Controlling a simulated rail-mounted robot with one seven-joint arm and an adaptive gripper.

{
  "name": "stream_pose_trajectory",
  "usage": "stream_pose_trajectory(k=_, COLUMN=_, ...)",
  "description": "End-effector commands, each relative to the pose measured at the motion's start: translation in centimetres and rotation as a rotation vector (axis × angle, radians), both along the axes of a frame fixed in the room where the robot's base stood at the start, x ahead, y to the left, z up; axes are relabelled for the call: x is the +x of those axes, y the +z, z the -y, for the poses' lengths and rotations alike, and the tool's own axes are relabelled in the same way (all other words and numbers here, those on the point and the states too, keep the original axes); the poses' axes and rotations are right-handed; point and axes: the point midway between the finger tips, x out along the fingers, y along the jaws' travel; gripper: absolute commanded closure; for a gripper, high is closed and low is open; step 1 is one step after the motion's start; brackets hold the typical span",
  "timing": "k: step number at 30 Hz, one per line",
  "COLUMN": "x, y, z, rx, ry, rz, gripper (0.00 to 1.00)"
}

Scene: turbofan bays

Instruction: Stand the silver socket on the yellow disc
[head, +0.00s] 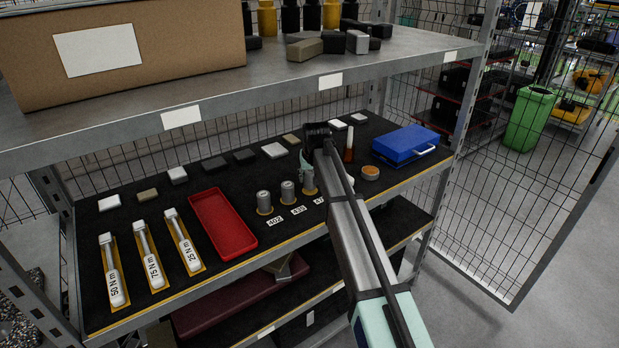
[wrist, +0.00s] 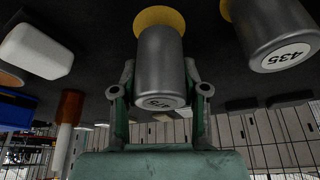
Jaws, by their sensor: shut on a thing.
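A silver socket (wrist: 160,70) is between the fingers of my gripper (wrist: 160,92), which is shut on it. Its numbered end faces the wrist camera; the number is only partly readable. A yellow disc (wrist: 161,18) shows at the socket's far end. Whether they touch I cannot tell. In the head view the held socket (head: 308,180) looks upright, third in a row, with my gripper (head: 309,160) above it and partly hiding it. Two more silver sockets stand to its left, labelled 402 (head: 264,202) and 435 (head: 288,192), on yellow discs.
A red tray (head: 223,222) and several torque wrenches (head: 150,255) lie to the left. A brown-handled tool (head: 349,151), an orange-topped round item (head: 370,173) and a blue case (head: 405,146) are to the right. The upper shelf (head: 290,75) overhangs the back.

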Motion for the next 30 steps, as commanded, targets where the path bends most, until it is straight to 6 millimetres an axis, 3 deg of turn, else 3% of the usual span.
stream_pose_trajectory(k=4, x=0.0, y=-1.3, z=0.0, rx=0.000, ry=0.000, rz=0.000, gripper=1.00)
stream_pose_trajectory(k=14, x=0.0, y=-1.7, z=0.0, rx=0.000, ry=0.000, rz=0.001, gripper=1.00)
stream_pose_trajectory(k=15, x=0.0, y=-1.8, z=0.0, rx=0.000, ry=0.000, rz=0.000, gripper=0.53)
stream_pose_trajectory(k=17, x=0.0, y=-1.7, z=0.0, rx=0.000, ry=0.000, rz=0.000, gripper=0.31)
stream_pose_trajectory(k=30, x=-0.1, y=-1.2, z=0.0, rx=0.000, ry=0.000, rz=0.001, gripper=0.31)
